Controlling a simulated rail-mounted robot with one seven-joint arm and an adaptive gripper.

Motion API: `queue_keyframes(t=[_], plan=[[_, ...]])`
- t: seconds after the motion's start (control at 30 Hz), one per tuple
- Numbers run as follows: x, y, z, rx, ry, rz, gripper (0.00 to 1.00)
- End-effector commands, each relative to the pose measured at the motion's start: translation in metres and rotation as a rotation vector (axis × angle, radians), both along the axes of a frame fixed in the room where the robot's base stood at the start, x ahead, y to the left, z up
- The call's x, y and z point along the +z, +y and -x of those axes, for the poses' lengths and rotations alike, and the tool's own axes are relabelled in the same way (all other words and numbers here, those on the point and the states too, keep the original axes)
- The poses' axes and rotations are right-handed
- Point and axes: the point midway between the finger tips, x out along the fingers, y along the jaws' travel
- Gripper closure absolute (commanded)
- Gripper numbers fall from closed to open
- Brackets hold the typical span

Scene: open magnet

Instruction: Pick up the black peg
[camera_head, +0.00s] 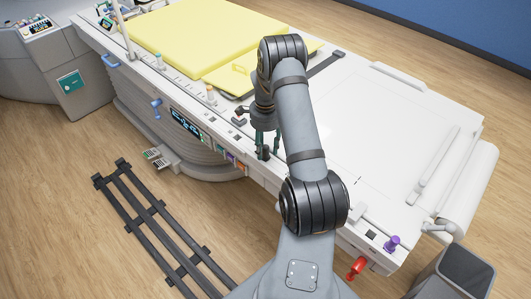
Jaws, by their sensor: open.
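My gripper (267,143) points down at the near edge of the white table (380,130), left of the picture's middle. Its greenish fingers are apart, so it is open. A small black thing (263,153), which looks like the black peg, stands low between or just behind the fingertips. It is small and partly hidden by my gripper, so I cannot tell whether a finger touches it. My arm comes up from the bottom of the picture and covers part of the table to the right of the gripper.
Small dark fittings (239,120) lie left of my gripper, with white pegs (210,96) farther along that edge. A yellow pad (195,38) covers the table's far left. A purple knob (391,243) and red handle (356,268) are at the lower right, near a grey bin (455,277).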

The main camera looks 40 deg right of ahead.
Motion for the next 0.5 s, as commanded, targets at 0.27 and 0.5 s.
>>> queue_keyframes(t=[0.27, 0.5], plan=[[0.0, -0.0005, 0.0001, -0.001, 0.0, 0.0, 0.66], [0.0002, -0.0003, 0.0001, -0.001, 0.0, 0.0, 0.8]])
